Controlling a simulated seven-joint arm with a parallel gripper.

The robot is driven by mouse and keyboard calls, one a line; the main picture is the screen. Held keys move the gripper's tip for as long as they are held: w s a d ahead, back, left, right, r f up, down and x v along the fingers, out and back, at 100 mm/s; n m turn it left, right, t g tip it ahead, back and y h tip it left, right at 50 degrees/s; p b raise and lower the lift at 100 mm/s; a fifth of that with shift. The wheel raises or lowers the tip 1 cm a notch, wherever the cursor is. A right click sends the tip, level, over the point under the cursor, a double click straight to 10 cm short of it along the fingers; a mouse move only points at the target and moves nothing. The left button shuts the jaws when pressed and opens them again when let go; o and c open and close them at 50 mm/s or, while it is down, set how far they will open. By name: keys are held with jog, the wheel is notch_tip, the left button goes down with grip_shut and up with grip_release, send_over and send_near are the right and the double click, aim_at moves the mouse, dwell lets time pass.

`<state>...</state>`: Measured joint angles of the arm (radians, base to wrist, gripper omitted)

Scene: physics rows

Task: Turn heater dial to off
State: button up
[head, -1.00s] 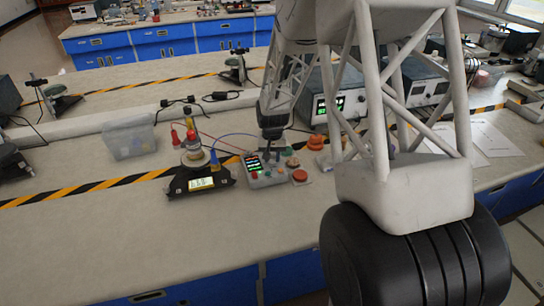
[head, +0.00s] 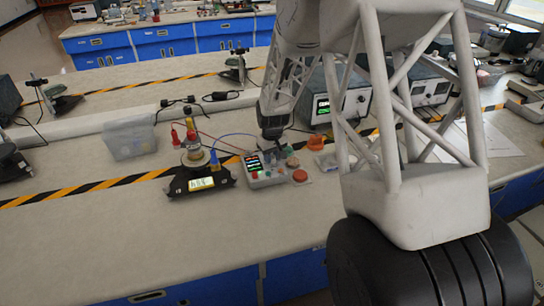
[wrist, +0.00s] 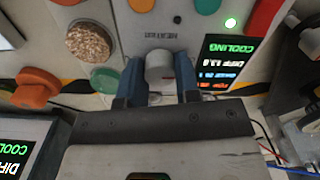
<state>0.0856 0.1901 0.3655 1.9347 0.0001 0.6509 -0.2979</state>
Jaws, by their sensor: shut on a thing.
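The heater dial (wrist: 159,66) is a pale grey round knob on a light control box (head: 268,181). A label (wrist: 166,35) that seems to read HEATER is upside down beside it in the wrist view. My gripper (wrist: 158,80) has its blue fingers on both sides of the dial, shut on it. In the head view my gripper (head: 276,148) reaches down onto the box and largely hides the dial. The box screen (wrist: 226,62) reads COOLING in green, and a green lamp (wrist: 231,22) is lit beside it. I cannot make out a pointer mark on the dial.
A brown speckled knob (wrist: 89,41), a green button (wrist: 104,79) and an orange part (wrist: 36,88) lie near my fingers. A black apparatus with a lit screen (head: 201,184) stands left of the box, with wires between.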

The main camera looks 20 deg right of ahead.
jog(key=o, duration=0.9)
jog(key=shift+r, duration=3.9)
jog(key=shift+r, duration=0.1)
